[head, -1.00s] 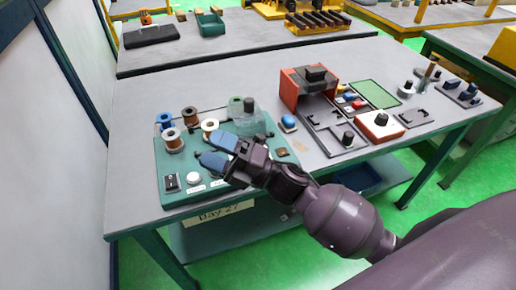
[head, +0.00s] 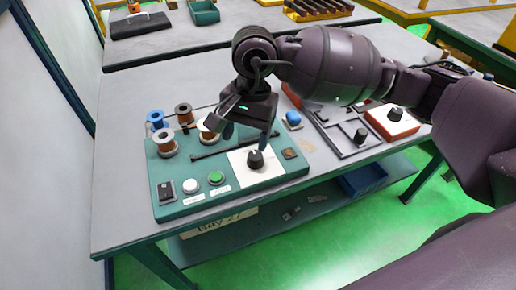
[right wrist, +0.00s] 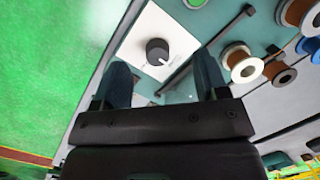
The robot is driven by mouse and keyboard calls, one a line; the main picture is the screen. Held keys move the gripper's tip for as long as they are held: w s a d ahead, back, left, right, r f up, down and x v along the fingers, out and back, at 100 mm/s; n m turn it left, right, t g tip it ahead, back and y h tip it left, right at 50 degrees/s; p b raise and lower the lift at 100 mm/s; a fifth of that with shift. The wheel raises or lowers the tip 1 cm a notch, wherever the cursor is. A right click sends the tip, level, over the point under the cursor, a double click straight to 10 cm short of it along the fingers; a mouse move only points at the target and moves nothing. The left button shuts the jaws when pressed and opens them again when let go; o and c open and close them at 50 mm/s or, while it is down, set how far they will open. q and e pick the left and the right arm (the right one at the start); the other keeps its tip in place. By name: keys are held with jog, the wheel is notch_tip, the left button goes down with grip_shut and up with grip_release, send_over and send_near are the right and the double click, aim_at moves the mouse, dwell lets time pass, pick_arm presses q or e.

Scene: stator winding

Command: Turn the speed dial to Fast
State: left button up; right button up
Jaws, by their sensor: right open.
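The speed dial (head: 256,159) is a black knob on a white plate (head: 237,164) at the right front of a teal control panel (head: 167,206). In the right wrist view the dial (right wrist: 157,51) shows a pale pointer mark towards its lower right; the scale lettering is too small to read. My right gripper (head: 248,128) points down above the panel, just behind and above the dial in the head view. Its blue-grey fingers are spread and empty. In the right wrist view the dial appears between and beyond the fingertips (right wrist: 160,66), apart from them. My left gripper is not in view.
On the panel are a black rocker switch (head: 166,190), a white button (head: 190,186), a green button (head: 216,178) and several wire spools, one copper (head: 167,145).

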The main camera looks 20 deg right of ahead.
aim_at(255, 155)
jog(key=shift+n+t+h, duration=0.3)
jog(key=shift+t+h, duration=0.2)
jog(key=shift+h, duration=0.3)
jog(key=d+f, duration=0.1)
jog(key=f, duration=0.1)
jog(key=w+f, duration=0.1)
jog(key=f, duration=0.2)
jog(key=w+d+f+b, duration=0.1)
jog(key=f, duration=0.2)
jog(key=shift+d+f, duration=0.25)
jog(key=shift+d, duration=0.05)
jog(key=shift+f, duration=0.45)
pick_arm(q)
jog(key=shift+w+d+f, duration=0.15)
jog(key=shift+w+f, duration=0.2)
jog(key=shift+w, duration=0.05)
pick_arm(e)
jog(key=shift+f, duration=0.1)
jog(key=shift+c, duration=0.2)
